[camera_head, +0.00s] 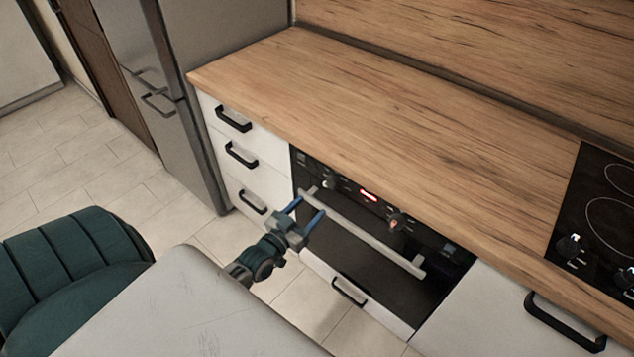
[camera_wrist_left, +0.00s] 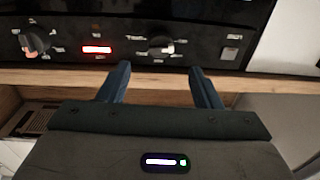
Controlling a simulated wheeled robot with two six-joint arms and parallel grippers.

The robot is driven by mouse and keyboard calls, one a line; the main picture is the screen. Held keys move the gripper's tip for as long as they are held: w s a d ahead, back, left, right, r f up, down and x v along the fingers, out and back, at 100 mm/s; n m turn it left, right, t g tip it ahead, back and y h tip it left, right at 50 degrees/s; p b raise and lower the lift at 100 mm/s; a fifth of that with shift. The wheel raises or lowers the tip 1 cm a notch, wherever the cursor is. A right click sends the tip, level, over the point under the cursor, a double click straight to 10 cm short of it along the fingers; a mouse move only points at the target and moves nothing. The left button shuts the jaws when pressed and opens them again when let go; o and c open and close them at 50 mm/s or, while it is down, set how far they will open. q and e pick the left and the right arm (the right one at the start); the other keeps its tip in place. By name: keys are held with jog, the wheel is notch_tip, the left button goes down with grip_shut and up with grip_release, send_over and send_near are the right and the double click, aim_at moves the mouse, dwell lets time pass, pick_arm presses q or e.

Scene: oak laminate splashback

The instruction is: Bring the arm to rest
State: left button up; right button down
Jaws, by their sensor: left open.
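My left gripper (camera_head: 306,217) is open and empty in the head view, in front of the oven (camera_head: 400,235) near the left end of its pale handle bar (camera_head: 365,233). I cannot tell whether it touches the bar. In the left wrist view, the two dark blue fingers of my left gripper (camera_wrist_left: 159,83) stand apart with nothing between them, pointing at the black oven control panel (camera_wrist_left: 200,20). My right gripper is not in view.
A wooden worktop (camera_head: 400,130) with a black hob (camera_head: 600,210) runs behind the oven. White drawers (camera_head: 240,150) and a steel fridge (camera_head: 185,90) stand left. A green chair (camera_head: 70,255) and a grey table top (camera_head: 190,315) are at the front left.

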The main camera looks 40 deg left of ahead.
pick_arm(q)
jog(key=shift+s, duration=0.65)
jog(key=shift+f, duration=0.1)
jog(key=s+f+g+y, duration=0.1)
jog(key=s+f+g, duration=0.3)
jog(key=f, duration=0.7)
jog(key=s+a+f+g, duration=0.1)
jog(key=s+f+g, duration=0.1)
jog(key=s+f, duration=0.6)
jog(key=s+f+g+y, duration=0.1)
jog(key=s+f+g, duration=0.15)
jog(key=f, duration=1.05)
jog(key=s+d+f+g, duration=0.2)
jog(key=s+f, duration=0.3)
jog(key=s, duration=0.3)
jog(key=s+d+f+g, duration=0.2)
jog(key=s+f, duration=0.3)
jog(key=s, duration=0.4)
jog(key=s+d+f+g, duration=0.2)
jog(key=s+f+g, duration=0.2)
jog(key=s, duration=0.4)
jog(key=shift+s+f+g+h, duration=0.15)
jog(key=shift+f+g+h, duration=0.25)
jog(key=shift+f, duration=0.1)
